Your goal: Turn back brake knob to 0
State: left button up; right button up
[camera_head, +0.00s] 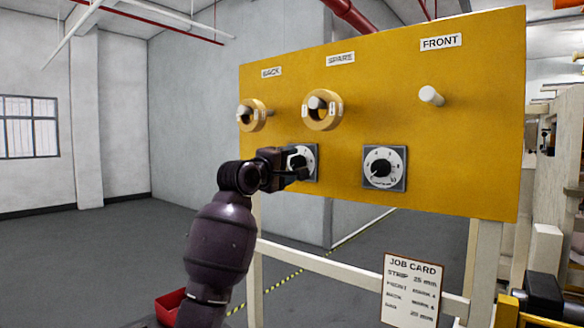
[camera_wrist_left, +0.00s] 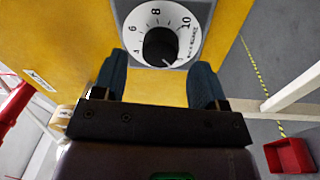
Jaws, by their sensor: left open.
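A left dial (camera_head: 311,158) with a black knob sits low on the yellow panel, largely hidden by my left gripper (camera_head: 298,172) in the head view. In the left wrist view its black knob (camera_wrist_left: 160,46) shows on a white scale (camera_wrist_left: 136,17) with 4, 6, 8 and 10 legible. A small pale mark shows near the knob's lower edge, but the setting is hard to read. My left gripper (camera_wrist_left: 160,80) is open, its fingertips to either side and just short of the knob, with nothing between them.
The yellow panel (camera_head: 455,130) has a second dial (camera_head: 384,167) to the right. Above are tape rolls on BACK (camera_head: 258,115) and SPARE (camera_head: 323,122) pegs, and a bare FRONT peg (camera_head: 431,96). A job card (camera_head: 411,291) hangs below. A red bin (camera_head: 169,306) stands on the floor.

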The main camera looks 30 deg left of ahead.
pick_arm(q)
jog(key=s+b, duration=0.1)
jog(key=s, duration=0.7)
jog(key=shift+s+a+f+b, duration=0.15)
jog(key=shift+s+f+b, duration=0.1)
jog(key=shift+f+b, duration=0.1)
pick_arm(e)
jog(key=shift+w+f, duration=0.35)
jog(key=shift+w, duration=0.1)
